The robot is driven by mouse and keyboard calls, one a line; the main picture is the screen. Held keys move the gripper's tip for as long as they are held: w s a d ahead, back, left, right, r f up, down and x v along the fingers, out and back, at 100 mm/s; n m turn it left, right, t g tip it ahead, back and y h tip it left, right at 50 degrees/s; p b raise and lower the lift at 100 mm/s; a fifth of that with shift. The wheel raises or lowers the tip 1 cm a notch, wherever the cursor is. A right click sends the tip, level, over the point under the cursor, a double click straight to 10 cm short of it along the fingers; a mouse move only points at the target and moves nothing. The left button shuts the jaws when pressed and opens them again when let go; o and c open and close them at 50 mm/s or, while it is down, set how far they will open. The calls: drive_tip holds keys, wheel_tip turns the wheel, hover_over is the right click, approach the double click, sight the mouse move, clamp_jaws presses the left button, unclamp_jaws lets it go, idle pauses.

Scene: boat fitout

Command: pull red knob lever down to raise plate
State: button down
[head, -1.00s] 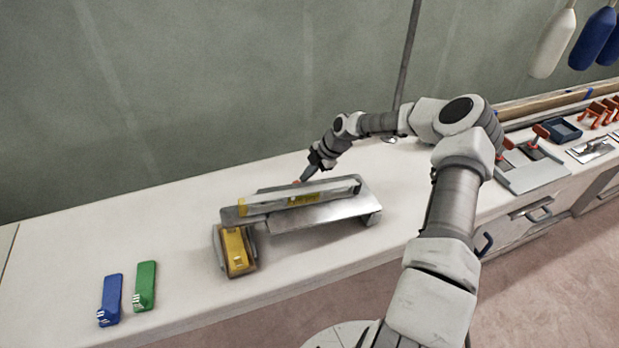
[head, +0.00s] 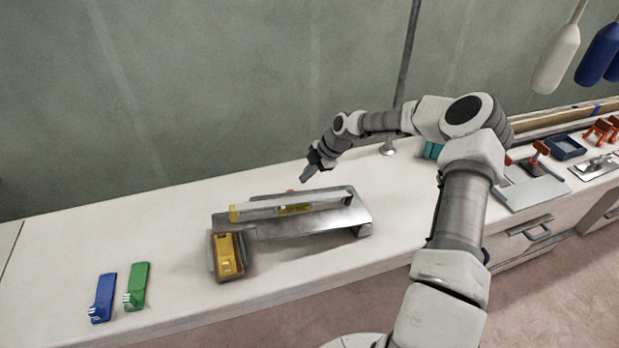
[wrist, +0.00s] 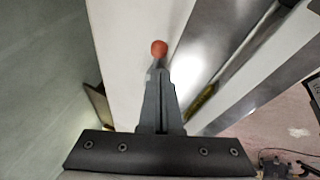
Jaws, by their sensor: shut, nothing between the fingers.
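A metal machine with a flat steel plate (head: 335,218) and a long pale bar (head: 262,207) across it stands on the white bench. The red knob (head: 290,191) shows just behind the bar and is mostly hidden in the head view.
A yellow device (head: 228,256) stands at the machine's front left. A blue stapler (head: 103,297) and a green stapler (head: 137,286) lie at the bench's left. A grey pole (head: 404,60) stands behind my arm. Trays and red-handled tools lie at the right.

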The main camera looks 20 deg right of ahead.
drive_tip(key=shift+s+d+r, duration=0.1)
drive_tip(key=shift+r, duration=0.25)
idle(0.5)
